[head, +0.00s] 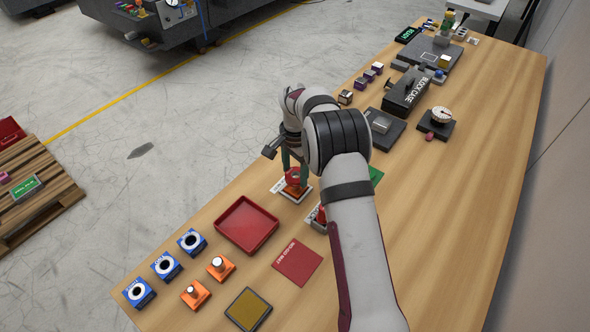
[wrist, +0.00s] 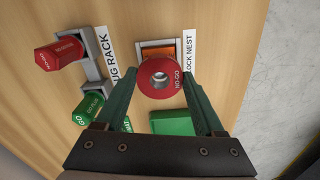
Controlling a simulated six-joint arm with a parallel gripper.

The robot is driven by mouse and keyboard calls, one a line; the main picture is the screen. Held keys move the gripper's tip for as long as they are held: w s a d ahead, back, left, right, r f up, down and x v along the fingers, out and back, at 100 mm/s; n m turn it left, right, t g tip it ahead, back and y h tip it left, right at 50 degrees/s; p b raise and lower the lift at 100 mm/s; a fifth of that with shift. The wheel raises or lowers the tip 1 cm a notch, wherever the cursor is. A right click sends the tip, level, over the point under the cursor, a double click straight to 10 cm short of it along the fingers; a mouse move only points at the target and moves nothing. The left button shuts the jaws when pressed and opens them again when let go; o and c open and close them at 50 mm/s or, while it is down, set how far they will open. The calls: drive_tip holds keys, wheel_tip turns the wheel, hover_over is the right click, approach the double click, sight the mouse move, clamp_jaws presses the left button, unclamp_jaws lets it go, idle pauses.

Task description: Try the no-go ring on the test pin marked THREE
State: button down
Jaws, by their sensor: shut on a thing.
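My gripper (wrist: 160,88) is shut on the red no-go ring (wrist: 160,78), marked NO-GO, with one finger on each side. In the head view the ring (head: 292,177) is held just above or at an orange block (head: 288,192) in the block nest (head: 305,198). The wrist view shows the orange block (wrist: 157,52) behind the ring, by the BLOCK NEST label. A grey metallic centre shows in the ring; I cannot tell whether it is the bore or a pin top. No THREE mark is readable. Two other orange blocks with pins (head: 220,267) (head: 195,294) stand at front left.
A plug rack (wrist: 95,50) with a red NO-GO plug (wrist: 58,55) and a green GO plug (wrist: 88,110) is beside the nest. A red tray (head: 247,206), a red mat (head: 298,262) and several blue blocks (head: 166,265) lie nearer. A black block case (head: 407,92) stands farther back.

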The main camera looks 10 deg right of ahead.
drive_tip(key=shift+f, duration=0.4)
drive_tip(key=shift+r, duration=0.6)
drive_tip(key=shift+f, duration=0.65)
idle(0.5)
drive_tip(key=shift+r, duration=0.15)
drive_tip(key=shift+r, duration=0.5)
drive_tip(key=shift+f, duration=0.6)
idle(1.7)
